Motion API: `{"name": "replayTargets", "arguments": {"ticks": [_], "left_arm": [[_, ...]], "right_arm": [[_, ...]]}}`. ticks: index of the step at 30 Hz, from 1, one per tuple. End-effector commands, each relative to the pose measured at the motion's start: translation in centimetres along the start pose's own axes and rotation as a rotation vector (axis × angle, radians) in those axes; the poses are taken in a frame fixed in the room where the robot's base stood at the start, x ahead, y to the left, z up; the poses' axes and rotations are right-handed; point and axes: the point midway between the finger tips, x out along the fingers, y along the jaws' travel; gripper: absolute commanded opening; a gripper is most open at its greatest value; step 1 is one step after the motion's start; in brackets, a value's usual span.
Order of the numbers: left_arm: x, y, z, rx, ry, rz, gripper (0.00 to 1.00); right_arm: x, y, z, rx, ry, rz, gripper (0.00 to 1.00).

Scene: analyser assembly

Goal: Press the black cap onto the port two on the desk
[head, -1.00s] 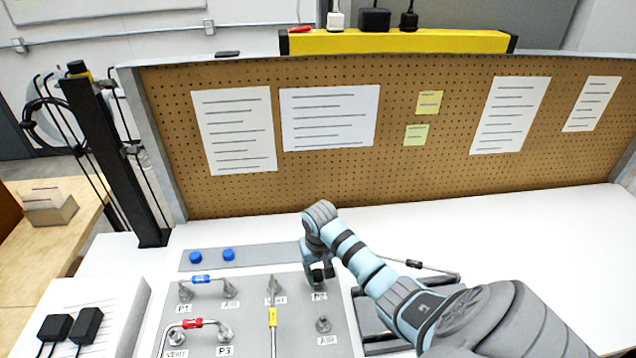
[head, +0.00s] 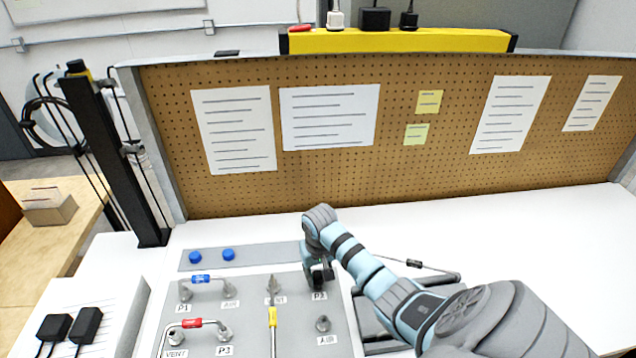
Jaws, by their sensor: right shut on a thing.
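My right gripper (head: 318,280) comes down from above over the back right of the grey port panel (head: 255,310). It is shut on a small dark thing, which fits the black cap, though the fingers hide most of it. The label P2 (head: 319,296) shows just in front of the fingertips. The port two itself is hidden under the gripper, so I cannot tell whether the cap touches it or how far it sits on it. My left gripper is not in view.
A bare port (head: 323,324) stands in front of my gripper. Two blue caps (head: 228,254) sit on the grey strip behind. White desk (head: 520,225) is clear at the right.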

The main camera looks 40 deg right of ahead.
Motion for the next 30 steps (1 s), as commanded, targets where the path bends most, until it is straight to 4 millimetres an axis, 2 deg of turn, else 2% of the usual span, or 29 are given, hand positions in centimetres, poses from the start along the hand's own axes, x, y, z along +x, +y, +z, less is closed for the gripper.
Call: {"name": "replayTargets", "arguments": {"ticks": [12,13,16,17,26,30], "left_arm": [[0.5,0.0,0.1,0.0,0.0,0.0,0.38],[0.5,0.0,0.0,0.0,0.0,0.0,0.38],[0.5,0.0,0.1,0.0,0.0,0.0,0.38],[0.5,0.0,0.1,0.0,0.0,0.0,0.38],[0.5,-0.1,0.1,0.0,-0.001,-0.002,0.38],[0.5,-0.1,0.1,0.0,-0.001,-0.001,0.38]], "right_arm": [[1.1,-0.1,0.2,0.001,-0.001,0.0,0.16],[1.1,-0.1,0.1,0.001,-0.001,0.0,0.34],[1.0,-0.1,0.1,0.001,-0.001,0.0,0.5],[1.0,-0.1,0.1,0.001,-0.001,0.0,0.52],[0.8,0.0,0.1,0.001,0.0,0.001,0.52],[-1.1,0.0,0.0,0.0,0.004,-0.001,0.52]]}}
